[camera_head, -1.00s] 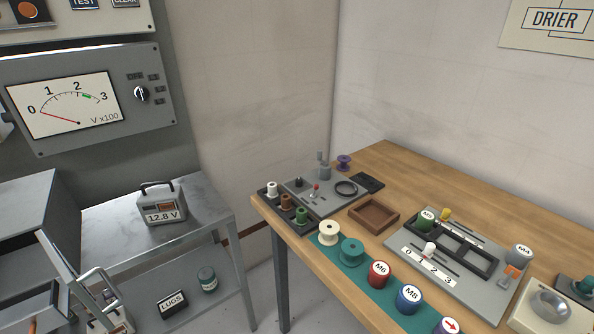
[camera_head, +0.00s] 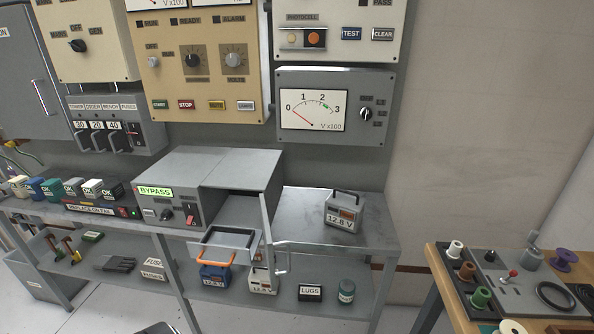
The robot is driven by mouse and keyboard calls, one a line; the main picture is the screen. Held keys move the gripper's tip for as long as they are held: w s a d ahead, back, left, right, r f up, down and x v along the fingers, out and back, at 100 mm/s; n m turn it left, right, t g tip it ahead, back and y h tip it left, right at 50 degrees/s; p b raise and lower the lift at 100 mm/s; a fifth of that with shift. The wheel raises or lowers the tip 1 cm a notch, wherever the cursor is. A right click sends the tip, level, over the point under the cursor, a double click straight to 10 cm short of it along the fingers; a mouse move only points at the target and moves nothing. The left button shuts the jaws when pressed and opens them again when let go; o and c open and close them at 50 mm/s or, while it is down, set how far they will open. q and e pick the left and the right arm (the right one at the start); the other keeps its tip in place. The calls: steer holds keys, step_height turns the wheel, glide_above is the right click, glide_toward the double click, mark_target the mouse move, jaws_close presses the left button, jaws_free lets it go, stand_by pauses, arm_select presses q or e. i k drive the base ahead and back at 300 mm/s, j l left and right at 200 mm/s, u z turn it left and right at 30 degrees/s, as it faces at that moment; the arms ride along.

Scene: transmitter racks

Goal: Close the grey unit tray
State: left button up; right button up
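The grey unit (camera_head: 180,178) stands on the metal bench, with a lit green BYPASS label on its front. Its right part is an open bay. The tray's inside shows only partly. Neither of my grippers is in view.
A 12.8 V battery box (camera_head: 343,211) stands on the bench right of the unit. Several batteries, labelled boxes and a jar (camera_head: 346,291) sit on the shelf below. A wooden table (camera_head: 437,283) with spools is at right. The floor between is clear.

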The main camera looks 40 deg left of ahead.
mark_target(230, 245)
steer(key=u, duration=2)
